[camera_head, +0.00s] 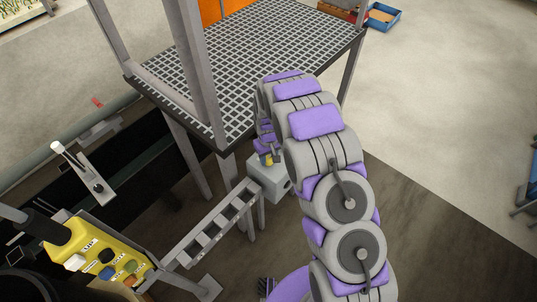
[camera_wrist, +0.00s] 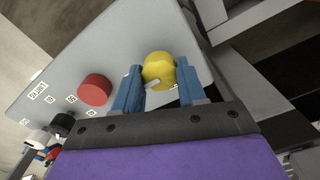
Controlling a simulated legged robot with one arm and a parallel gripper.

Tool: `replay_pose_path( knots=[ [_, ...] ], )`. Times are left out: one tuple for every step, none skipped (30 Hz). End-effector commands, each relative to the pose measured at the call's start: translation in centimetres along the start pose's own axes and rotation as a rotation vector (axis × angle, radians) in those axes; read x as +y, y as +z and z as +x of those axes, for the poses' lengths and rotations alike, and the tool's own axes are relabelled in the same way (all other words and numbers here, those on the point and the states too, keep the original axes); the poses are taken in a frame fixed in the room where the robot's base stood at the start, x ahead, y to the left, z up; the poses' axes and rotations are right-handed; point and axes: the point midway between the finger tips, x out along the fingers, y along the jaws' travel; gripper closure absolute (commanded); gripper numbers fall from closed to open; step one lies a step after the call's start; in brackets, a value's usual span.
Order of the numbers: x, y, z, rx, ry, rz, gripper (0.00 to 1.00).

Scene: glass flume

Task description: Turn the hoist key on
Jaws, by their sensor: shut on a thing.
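A grey control box (camera_head: 270,180) stands on a post in the middle of the head view. In the wrist view its panel (camera_wrist: 125,45) carries a round yellow knob (camera_wrist: 158,66) with a small pale bar across its near side. I take this knob to be the hoist key; its label is not readable. My gripper (camera_wrist: 160,76) has its two blue fingers on either side of the yellow knob and is shut on it. In the head view my gripper (camera_head: 266,152) is at the top of the box, partly hidden by my arm.
A red knob (camera_wrist: 95,90) sits left of the yellow one on the same panel, with small labels. A yellow button pendant (camera_head: 98,255) is at lower left. A grated platform (camera_head: 260,60) with posts stands behind the box. Open floor (camera_head: 440,130) lies right.

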Motion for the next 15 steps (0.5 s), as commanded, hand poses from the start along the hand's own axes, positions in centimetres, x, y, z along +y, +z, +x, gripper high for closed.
replay_pose_path(
  knots=[
    [-0.07, -0.06, -0.14, 0.001, 0.0, -0.03, 0.9],
    [-0.05, -0.07, -0.14, 0.002, 0.0, -0.05, 0.9],
    [-0.05, -0.07, -0.13, 0.001, 0.0, -0.072, 0.9],
    [-0.05, -0.07, -0.13, 0.001, 0.0, -0.089, 0.9],
    [-0.05, -0.07, -0.12, 0.002, 0.0, -0.103, 0.9],
    [-0.05, -0.07, -0.11, 0.001, 0.0, -0.121, 0.9],
    [-0.05, -0.07, -0.11, 0.001, 0.0, -0.132, 0.9],
    [-0.06, -0.07, -0.1, 0.001, 0.0, -0.144, 0.9],
    [-0.06, -0.06, -0.09, 0.001, 0.0, -0.157, 0.9],
    [-0.06, -0.05, -0.08, 0.001, 0.0, -0.165, 0.9],
    [-0.05, -0.05, -0.08, 0.001, 0.0, -0.173, 0.9],
    [-0.05, -0.04, -0.06, 0.001, 0.0, -0.182, 0.9],
    [-0.05, -0.03, -0.06, 0.001, 0.0, -0.187, 0.9],
    [-0.04, -0.04, -0.05, 0.001, 0.001, -0.191, 0.9],
    [-0.04, -0.03, -0.04, 0.0, 0.001, -0.196, 0.9]
  ],
)
